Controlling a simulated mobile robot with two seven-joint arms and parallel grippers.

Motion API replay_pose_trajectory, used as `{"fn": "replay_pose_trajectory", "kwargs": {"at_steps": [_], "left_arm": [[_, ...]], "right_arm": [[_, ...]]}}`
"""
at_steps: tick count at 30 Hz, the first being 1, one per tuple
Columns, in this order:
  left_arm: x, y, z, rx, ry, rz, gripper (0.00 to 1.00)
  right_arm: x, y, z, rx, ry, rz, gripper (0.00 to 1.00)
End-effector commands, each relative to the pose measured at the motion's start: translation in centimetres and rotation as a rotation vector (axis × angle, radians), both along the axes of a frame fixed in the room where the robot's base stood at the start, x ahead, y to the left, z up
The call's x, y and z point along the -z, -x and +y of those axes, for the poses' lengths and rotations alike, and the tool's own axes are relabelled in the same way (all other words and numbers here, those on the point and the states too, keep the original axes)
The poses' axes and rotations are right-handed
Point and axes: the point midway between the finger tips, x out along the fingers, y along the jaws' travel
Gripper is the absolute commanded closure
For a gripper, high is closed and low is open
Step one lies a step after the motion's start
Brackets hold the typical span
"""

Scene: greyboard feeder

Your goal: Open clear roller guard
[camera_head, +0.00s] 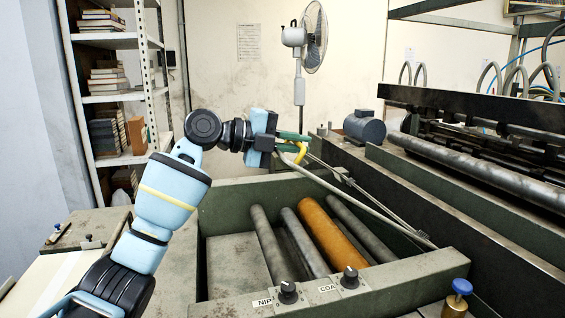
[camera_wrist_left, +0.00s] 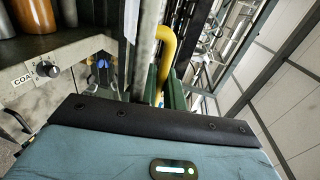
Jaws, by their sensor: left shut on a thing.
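The roller guard (camera_head: 360,203) shows in the head view as a thin metal frame slanting above the roller trough. Its clear panel is hard to make out. A yellow handle (camera_head: 302,152) sits at its upper left end. My left gripper (camera_head: 296,142) is shut on this handle. In the left wrist view the yellow handle (camera_wrist_left: 168,45) runs down between the green fingers of my left gripper (camera_wrist_left: 164,88). Below the guard, the trough holds grey rollers (camera_head: 271,243) and an orange roller (camera_head: 330,232). My right gripper is not in view.
The trough's front wall carries two black knobs (camera_head: 288,291), with labels beside them. A brass part with a blue knob (camera_head: 458,297) stands at the front right. Heavy machinery (camera_head: 480,165) fills the right side. A fan (camera_head: 300,60) and shelves (camera_head: 112,95) stand behind.

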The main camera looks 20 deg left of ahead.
Motion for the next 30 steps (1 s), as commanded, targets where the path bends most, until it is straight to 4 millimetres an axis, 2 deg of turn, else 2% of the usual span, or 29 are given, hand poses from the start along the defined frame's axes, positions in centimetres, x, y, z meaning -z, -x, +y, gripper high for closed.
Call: {"fn": "replay_pose_trajectory", "kwargs": {"at_steps": [5, 16, 17, 20, 30], "left_arm": [[-0.88, -0.38, -0.56, 0.0, 0.001, -0.002, 1.0], [-0.86, -0.44, -0.61, 0.0, 0.002, -0.001, 1.0], [-0.85, -0.44, -0.6, 0.0, 0.001, -0.001, 0.88], [-0.82, -0.44, -0.61, 0.001, 0.001, 0.0, 0.76], [-0.85, -0.3, -0.34, 0.0, 0.001, -0.001, 0.76]], "right_arm": [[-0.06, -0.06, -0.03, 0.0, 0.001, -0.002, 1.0], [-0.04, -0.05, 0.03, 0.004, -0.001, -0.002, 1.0], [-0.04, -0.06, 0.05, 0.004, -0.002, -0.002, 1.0], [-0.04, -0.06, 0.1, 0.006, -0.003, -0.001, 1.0], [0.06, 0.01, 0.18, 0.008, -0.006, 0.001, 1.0]]}}
